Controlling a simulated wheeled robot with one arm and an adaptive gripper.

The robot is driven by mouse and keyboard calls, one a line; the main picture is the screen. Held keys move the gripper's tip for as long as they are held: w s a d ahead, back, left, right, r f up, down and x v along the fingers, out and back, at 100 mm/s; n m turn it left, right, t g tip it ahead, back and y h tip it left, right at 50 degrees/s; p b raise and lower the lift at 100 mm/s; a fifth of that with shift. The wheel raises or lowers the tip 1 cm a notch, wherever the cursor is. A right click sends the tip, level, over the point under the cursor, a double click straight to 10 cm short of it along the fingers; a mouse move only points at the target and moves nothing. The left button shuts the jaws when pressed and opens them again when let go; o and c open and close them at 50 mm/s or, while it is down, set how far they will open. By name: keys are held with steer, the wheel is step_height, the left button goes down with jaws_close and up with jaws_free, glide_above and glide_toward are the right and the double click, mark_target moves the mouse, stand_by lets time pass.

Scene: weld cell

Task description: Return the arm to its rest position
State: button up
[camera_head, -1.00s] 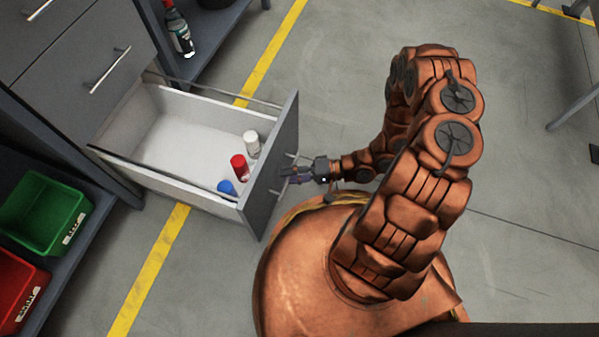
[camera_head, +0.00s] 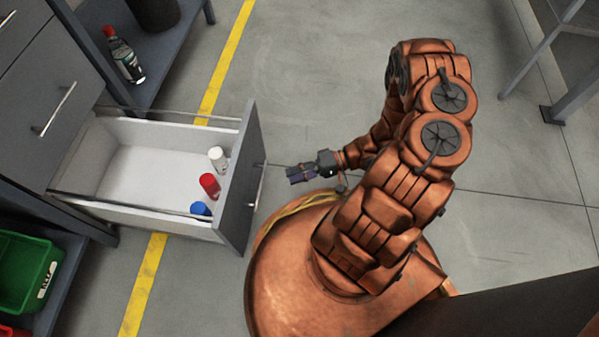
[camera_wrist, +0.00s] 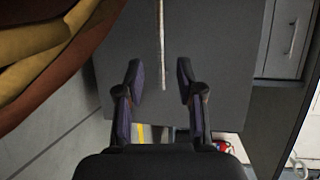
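My copper-coloured arm (camera_head: 408,178) is folded over its round base, with the forearm pointing left. My gripper (camera_head: 300,174) is a little to the right of the pulled-out drawer's front and apart from its handle (camera_head: 257,187). In the wrist view my gripper (camera_wrist: 159,80) has its two dark fingers spread with nothing held between them. The grey drawer front (camera_wrist: 215,55) and the thin handle (camera_wrist: 161,40) show beyond the fingers.
The open drawer (camera_head: 140,215) holds a white bottle (camera_head: 217,159), a red one (camera_head: 209,185) and a blue-topped item (camera_head: 200,208). A shelf with a red-capped bottle (camera_head: 124,58) is behind. A green bin (camera_head: 22,272) is lower left. Floor right of my arm is clear.

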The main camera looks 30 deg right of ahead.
steer(key=shift+s+d+r, duration=0.1)
steer(key=shift+s+d, duration=0.1)
steer(key=shift+d, duration=0.3)
stand_by(0.3)
